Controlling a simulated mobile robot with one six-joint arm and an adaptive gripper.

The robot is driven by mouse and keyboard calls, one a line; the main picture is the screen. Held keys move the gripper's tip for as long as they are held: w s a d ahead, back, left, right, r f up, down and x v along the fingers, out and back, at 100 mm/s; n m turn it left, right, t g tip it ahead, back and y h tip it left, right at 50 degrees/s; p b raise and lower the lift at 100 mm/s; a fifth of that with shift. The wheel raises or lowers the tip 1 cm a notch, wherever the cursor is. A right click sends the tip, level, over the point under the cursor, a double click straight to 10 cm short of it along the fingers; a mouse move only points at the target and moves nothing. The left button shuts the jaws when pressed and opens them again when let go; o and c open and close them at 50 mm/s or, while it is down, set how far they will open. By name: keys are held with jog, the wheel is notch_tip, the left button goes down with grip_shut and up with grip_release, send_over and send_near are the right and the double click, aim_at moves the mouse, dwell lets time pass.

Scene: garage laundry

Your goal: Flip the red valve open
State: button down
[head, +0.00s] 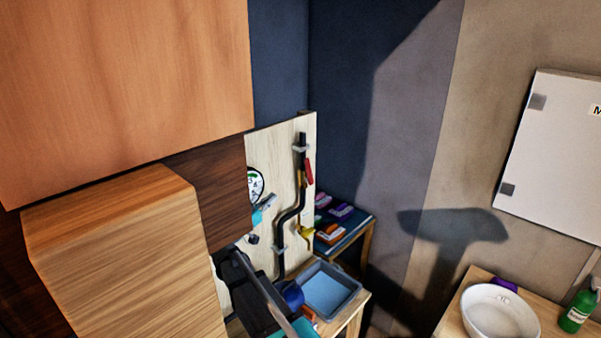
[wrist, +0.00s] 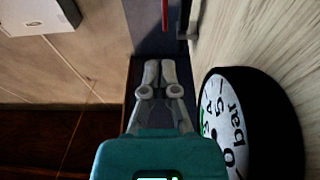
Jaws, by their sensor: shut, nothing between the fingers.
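The red valve handle (head: 309,172) is a narrow red bar beside the upper part of a black pipe (head: 301,160) on a pale wooden board. It stands roughly upright in the head view. In the wrist view a thin red strip, the valve handle (wrist: 165,14), shows at the top edge, beyond my fingertips and apart from them. My gripper (wrist: 160,68) is shut and empty, its fingers pointing toward the red strip. In the head view my gripper (head: 270,201) is left of the pipe, close to the gauge and lower than the red handle.
A round pressure gauge (wrist: 222,120) stands close to the right of my gripper; it also shows in the head view (head: 255,186). A yellow valve (head: 305,233) is lower on the pipe. A grey tray (head: 352,292) sits below. Wooden cabinets (head: 120,240) block the left.

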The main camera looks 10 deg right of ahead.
aim_at(306, 166)
jog(key=shift+a+r, duration=0.3)
jog(key=shift+a, duration=0.1)
jog(key=shift+w+d, duration=0.1)
jog(key=p+x, duration=0.3)
jog(key=x, duration=1.1)
jog(key=shift+r+p, duration=0.15)
jog(key=shift+p, duration=0.15)
